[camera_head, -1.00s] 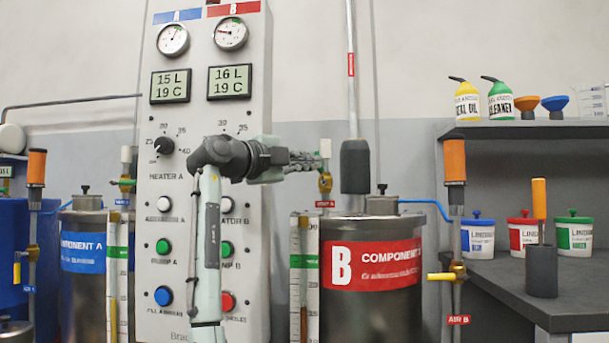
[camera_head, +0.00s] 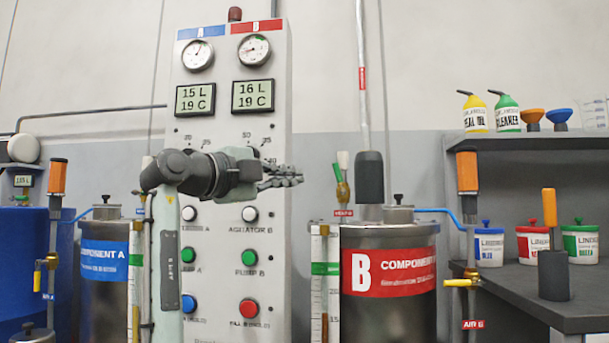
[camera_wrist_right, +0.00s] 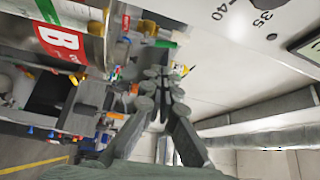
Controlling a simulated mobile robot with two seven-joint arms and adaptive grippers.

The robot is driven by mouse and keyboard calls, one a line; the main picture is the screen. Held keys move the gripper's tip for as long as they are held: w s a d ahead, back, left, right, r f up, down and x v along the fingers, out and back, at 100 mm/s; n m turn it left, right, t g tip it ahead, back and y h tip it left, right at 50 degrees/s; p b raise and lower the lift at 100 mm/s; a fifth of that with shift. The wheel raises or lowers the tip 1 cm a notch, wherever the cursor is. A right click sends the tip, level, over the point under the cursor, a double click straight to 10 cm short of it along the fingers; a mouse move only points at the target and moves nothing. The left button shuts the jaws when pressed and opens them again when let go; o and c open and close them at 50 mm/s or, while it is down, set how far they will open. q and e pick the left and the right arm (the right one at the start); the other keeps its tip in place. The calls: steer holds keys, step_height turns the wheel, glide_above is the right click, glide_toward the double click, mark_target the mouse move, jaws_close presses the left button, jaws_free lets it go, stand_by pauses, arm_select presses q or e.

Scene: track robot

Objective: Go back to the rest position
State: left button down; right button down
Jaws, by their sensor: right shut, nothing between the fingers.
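My right gripper (camera_head: 292,177) is dark grey, and its fingers are shut and empty. In the camera_head view it points right, in front of the control panel (camera_head: 281,60) and left of the valve (camera_head: 342,188) by tank B. A gap shows between the fingertips and that valve. In the right wrist view the shut fingers (camera_wrist_right: 165,75) point away with nothing between them. My right arm rises from below and hides the heater A knob and part of the panel's left side. My left gripper is not in view.
Tank B (camera_head: 390,315) stands right of the panel, with a glass level tube (camera_head: 319,295) beside it. Tank A (camera_head: 105,300) and a blue drum (camera_head: 20,265) stand at left. A grey bench (camera_head: 520,290) with small buckets is at right.

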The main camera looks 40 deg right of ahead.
steer(key=shift+a, duration=0.45)
